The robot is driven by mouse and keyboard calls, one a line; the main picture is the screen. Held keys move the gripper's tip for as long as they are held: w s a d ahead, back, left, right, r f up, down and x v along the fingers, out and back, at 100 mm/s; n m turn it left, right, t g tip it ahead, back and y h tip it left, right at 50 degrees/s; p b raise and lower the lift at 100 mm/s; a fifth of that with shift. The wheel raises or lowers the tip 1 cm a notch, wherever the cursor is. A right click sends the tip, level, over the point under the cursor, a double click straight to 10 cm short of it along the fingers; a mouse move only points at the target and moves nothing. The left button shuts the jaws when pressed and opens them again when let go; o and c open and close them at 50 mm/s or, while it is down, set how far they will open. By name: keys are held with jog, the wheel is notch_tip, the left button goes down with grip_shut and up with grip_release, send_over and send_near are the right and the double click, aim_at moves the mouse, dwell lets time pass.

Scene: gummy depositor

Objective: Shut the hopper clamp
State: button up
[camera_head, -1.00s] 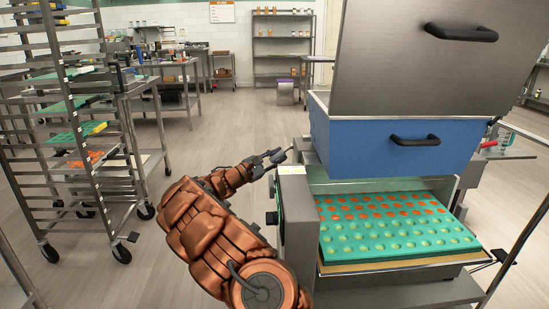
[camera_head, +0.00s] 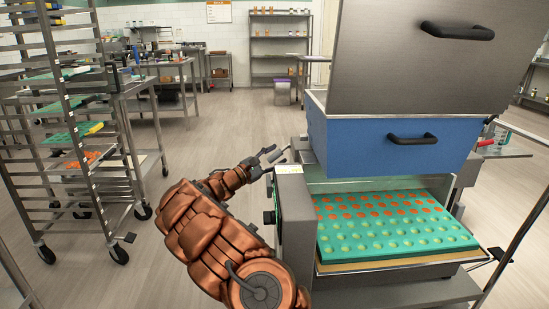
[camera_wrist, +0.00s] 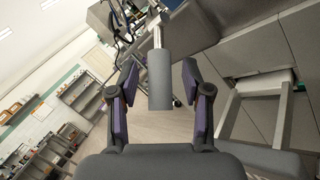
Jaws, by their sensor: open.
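The hopper clamp shows in the wrist view as a thick grey handle (camera_wrist: 159,82) on a bright metal rod. My gripper (camera_wrist: 160,76) is open, with one finger on each side of the handle. Gaps show between the handle and both fingers. In the head view my gripper (camera_head: 275,158) is at the left side of the blue hopper (camera_head: 345,150). The clamp is too small there to tell its position clearly. The hopper's grey lid (camera_head: 420,60) stands raised above it.
A teal mould tray (camera_head: 385,238) with orange and pale green cavities lies under the hopper. The machine's grey side housing (camera_head: 296,220) stands close to my arm. A rack (camera_head: 110,190) with trays stands at the left. Open floor (camera_head: 200,140) lies between rack and machine.

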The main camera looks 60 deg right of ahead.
jog(key=v, duration=1.2)
jog(key=shift+c, duration=0.4)
